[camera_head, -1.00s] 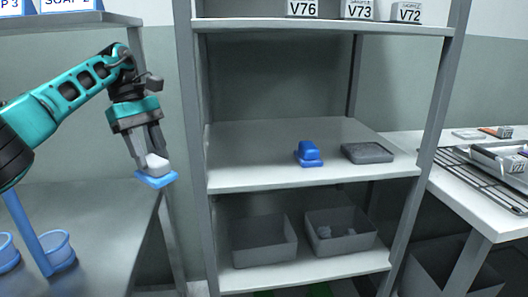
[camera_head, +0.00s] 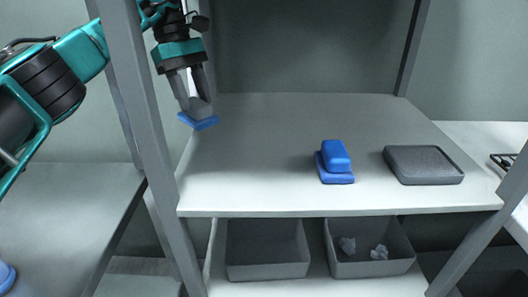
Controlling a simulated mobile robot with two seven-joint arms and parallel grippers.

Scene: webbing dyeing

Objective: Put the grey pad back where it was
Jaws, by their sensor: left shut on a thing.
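My left gripper (camera_head: 190,88) points down and is shut on the grey pad (camera_head: 198,106), which has a grey upper part and a blue base. The fingers cover part of the grey upper part. The pad is held above the left part of the middle shelf (camera_head: 255,180), apart from its surface as far as I can tell. A blue pad (camera_head: 335,158) on a blue base stands on the same shelf, right of the middle. A dark grey shallow tray (camera_head: 423,165) lies to its right. My right gripper is out of view.
The shelf's front left post (camera_head: 150,130) stands in front of part of my left arm. Two grey bins (camera_head: 267,271) sit on the lower shelf, the right one holding crumpled pieces. The left half of the middle shelf is clear. A table edge is at the right.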

